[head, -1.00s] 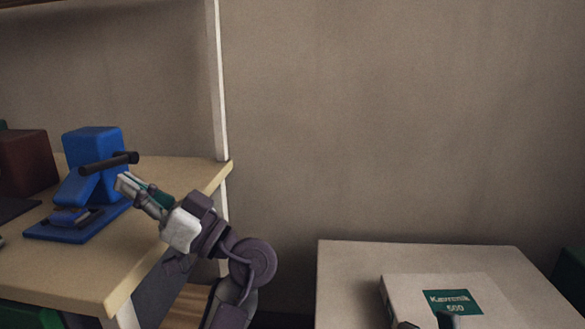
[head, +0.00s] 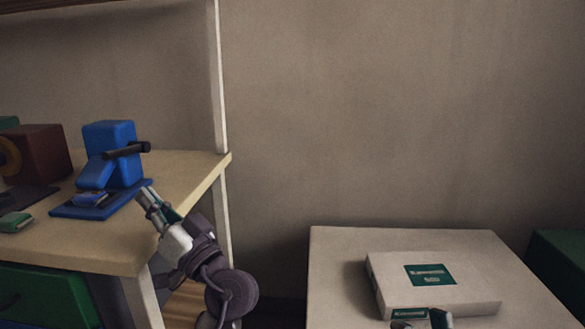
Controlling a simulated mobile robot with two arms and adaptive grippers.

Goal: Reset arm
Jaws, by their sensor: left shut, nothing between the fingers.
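My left gripper (head: 148,194) is shut and empty. It is near the right edge of the shelf top, its tips pointing up and left, just right of the blue press-like device (head: 112,155) with a black handle. I cannot tell whether it touches the device's base. My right gripper (head: 423,316) shows only its fingertips at the bottom edge. They stand apart, in front of the near side of a white box (head: 452,291) with a green label. I see nothing held between them.
The wooden shelf top (head: 110,243) also holds a dark red block (head: 42,152) and a small green object (head: 15,222). A white post stands at its right corner. The white box lies on a pale table (head: 335,262). The space before the wall is clear.

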